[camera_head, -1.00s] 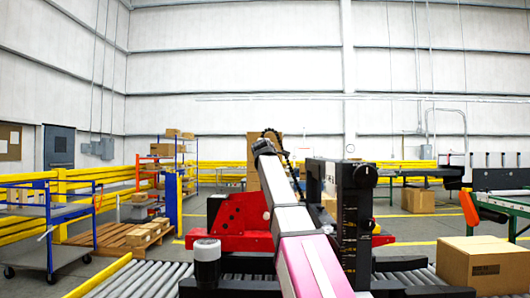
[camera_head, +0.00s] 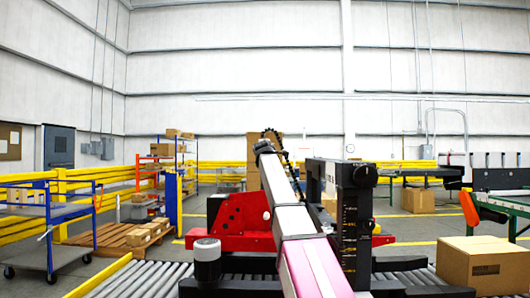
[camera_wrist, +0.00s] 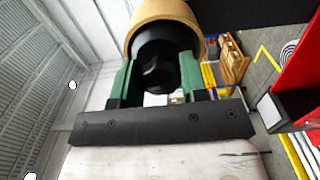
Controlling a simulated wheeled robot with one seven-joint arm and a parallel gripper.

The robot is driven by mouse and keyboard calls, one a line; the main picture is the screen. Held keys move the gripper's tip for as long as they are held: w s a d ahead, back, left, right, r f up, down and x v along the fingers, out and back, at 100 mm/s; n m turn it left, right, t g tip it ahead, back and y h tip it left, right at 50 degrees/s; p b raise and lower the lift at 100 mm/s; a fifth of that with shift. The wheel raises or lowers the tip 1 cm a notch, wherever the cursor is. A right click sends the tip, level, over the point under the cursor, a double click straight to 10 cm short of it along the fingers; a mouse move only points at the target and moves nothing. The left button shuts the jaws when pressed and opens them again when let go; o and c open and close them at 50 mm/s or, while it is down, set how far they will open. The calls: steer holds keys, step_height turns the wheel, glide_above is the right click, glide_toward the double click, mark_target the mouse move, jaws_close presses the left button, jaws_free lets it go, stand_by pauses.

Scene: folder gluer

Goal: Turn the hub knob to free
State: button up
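The hub knob (camera_wrist: 158,62) is a round black piece in front of a tan roll (camera_wrist: 165,14) at the top of the wrist view. My gripper (camera_wrist: 160,72) has its two green fingers on either side of the knob. The knob fills the gap between them, and the fingers appear to press on it. The knob's far side and any free or lock mark are hidden. In the head view my arm reaches forward and up, and its far end hides the gripper and knob.
A roller conveyor (camera_head: 130,278) runs across the front. A black upright (camera_head: 352,225) stands close to the right of my arm. A red machine part (camera_head: 240,222) lies behind it. A cardboard box (camera_head: 484,264) sits at the front right. A blue cart (camera_head: 48,225) is at the left.

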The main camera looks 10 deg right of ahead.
steer(key=shift+m, duration=1.6)
steer(key=o, duration=0.9)
steer(key=s+a, duration=0.2)
steer(key=s, duration=0.8)
steer(key=shift+s, duration=0.35)
